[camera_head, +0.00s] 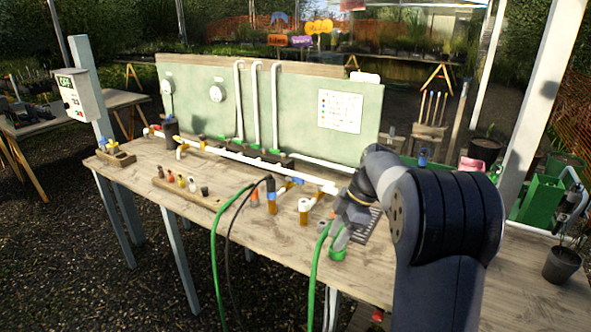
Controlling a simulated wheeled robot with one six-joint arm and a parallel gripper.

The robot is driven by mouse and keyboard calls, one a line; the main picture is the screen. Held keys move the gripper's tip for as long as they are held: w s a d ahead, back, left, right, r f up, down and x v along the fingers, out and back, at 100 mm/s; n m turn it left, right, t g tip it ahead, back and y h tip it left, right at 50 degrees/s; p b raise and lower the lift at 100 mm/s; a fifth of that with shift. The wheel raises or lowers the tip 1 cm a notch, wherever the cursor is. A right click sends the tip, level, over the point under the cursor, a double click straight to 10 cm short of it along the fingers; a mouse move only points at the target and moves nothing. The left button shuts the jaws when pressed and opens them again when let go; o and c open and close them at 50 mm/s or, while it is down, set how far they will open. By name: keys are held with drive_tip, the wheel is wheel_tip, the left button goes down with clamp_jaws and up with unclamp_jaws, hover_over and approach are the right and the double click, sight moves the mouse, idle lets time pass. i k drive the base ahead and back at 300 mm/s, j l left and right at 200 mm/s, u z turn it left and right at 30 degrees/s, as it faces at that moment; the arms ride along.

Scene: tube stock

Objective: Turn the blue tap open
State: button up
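A white pipe (250,160) with coloured fittings runs along the wooden bench. Several small blue parts show: one on the pipe run near the middle of the bench (297,181), and a blue-topped piece (422,157) behind my arm to the right. Which is the blue tap, and how its handle stands, is too small to tell.
A green hose (214,250) and a dark hose (229,240) arch over the bench's front edge. A wooden block with small fittings (186,190) lies left of them. A green panel (290,105) stands behind the pipe.

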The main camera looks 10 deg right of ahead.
sight(300, 181)
drive_tip(key=i+j, duration=1.15)
drive_tip(key=i, duration=0.15)
drive_tip(key=i+j+z, duration=0.2)
drive_tip(key=z, duration=0.25)
drive_tip(key=i+j+z, duration=0.15)
drive_tip(key=z, duration=0.25)
drive_tip(key=i+j+z, duration=0.1)
drive_tip(key=j+z, duration=0.35)
